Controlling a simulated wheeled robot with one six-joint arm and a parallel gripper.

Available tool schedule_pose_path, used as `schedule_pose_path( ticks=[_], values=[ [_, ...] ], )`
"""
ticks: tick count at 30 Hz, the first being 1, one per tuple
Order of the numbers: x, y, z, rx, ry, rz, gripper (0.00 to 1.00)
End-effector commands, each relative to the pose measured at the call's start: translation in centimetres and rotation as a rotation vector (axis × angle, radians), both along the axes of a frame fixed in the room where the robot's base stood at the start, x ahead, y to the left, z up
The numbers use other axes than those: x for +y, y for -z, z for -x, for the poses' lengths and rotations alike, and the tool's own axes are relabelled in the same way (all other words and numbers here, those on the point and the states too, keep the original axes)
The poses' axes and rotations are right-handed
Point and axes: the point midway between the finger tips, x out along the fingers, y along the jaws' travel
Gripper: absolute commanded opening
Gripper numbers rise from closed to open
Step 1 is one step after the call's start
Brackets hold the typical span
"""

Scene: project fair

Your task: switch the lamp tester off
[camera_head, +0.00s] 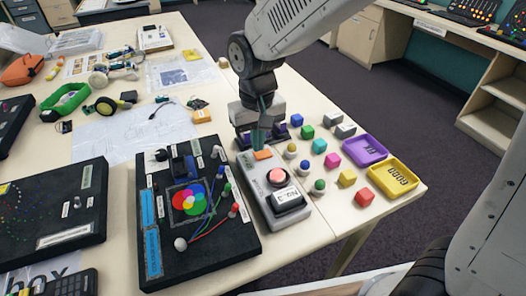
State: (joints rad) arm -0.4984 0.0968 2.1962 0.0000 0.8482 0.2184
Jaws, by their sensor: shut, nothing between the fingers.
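A grey box (262,208) on the table looks like the lamp tester. It has an orange part (263,155) at its far end, a round pink-red button or lamp (277,177) in the middle, and a dark part with a white label (286,196) at the near end. Whether the orange part is a switch, and its position, I cannot tell. My gripper (258,143) points down over the far end of the box, just behind the orange part. Its fingers are shut and empty. Whether the tips touch the box is hard to see.
A black board with coloured discs and wires (152,265) stands close left of the box. Several small coloured blocks and balls lie to the right, beside a purple tray (383,148) and a yellow tray (408,191). The table's right edge is close by.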

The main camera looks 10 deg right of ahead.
Motion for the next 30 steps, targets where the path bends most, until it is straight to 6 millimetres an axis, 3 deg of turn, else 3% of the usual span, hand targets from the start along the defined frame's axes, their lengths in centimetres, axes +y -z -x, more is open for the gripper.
schedule_pose_path(
  ticks=[30],
  values=[
    [0.0, 1.6, 0.0, 0.001, 0.0, 0.0, 0.0]
  ],
)
